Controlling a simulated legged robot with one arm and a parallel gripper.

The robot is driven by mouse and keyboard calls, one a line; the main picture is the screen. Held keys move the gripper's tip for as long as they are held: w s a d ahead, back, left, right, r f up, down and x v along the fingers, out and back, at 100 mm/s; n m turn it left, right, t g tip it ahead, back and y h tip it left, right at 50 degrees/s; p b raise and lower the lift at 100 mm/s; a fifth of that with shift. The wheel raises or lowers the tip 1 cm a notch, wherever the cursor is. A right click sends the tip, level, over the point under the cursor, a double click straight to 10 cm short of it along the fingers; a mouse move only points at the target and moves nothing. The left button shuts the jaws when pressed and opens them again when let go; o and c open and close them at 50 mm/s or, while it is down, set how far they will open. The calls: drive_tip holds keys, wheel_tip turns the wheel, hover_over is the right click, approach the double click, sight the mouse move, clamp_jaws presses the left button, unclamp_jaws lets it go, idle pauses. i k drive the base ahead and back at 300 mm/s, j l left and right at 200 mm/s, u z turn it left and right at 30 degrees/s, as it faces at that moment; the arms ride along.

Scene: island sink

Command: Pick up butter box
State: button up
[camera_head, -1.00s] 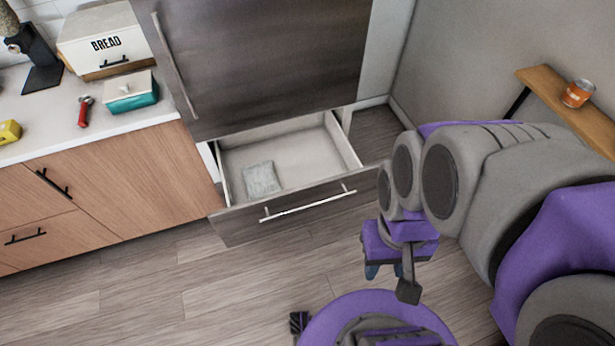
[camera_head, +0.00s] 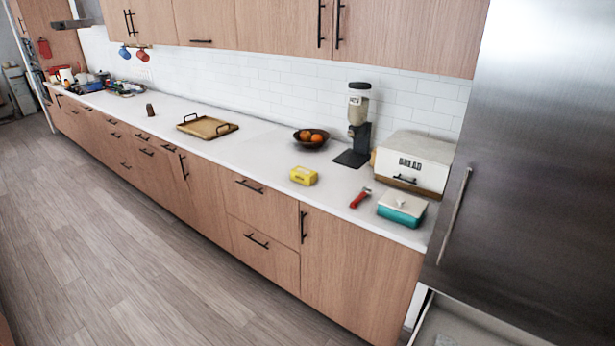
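A teal box with a white lid and small knob (camera_head: 402,208) stands on the right end of the white counter, in front of the bread box. A small yellow box or pack (camera_head: 303,175) lies on the counter further left, near its front edge. No readable label shows on either, so I cannot tell which one is the butter box. Both stand free, with nothing on top of them. My gripper and arm are not in view now.
A red-handled tool (camera_head: 360,198) lies between the two boxes. Behind are the bread box (camera_head: 414,163), a dark grinder (camera_head: 357,128) and a fruit bowl (camera_head: 311,138). An open fridge drawer (camera_head: 470,325) juts out at lower right. The wooden floor (camera_head: 150,260) before the cabinets is clear.

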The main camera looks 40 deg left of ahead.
sight(306, 176)
drive_tip(key=u, duration=1.65)
drive_tip(key=i+j+z, duration=0.4)
drive_tip(key=i+j, duration=0.55)
drive_tip(key=i, duration=0.35)
drive_tip(key=i+j+z, duration=0.35)
drive_tip(key=i+j, duration=0.75)
drive_tip(key=j, duration=0.25)
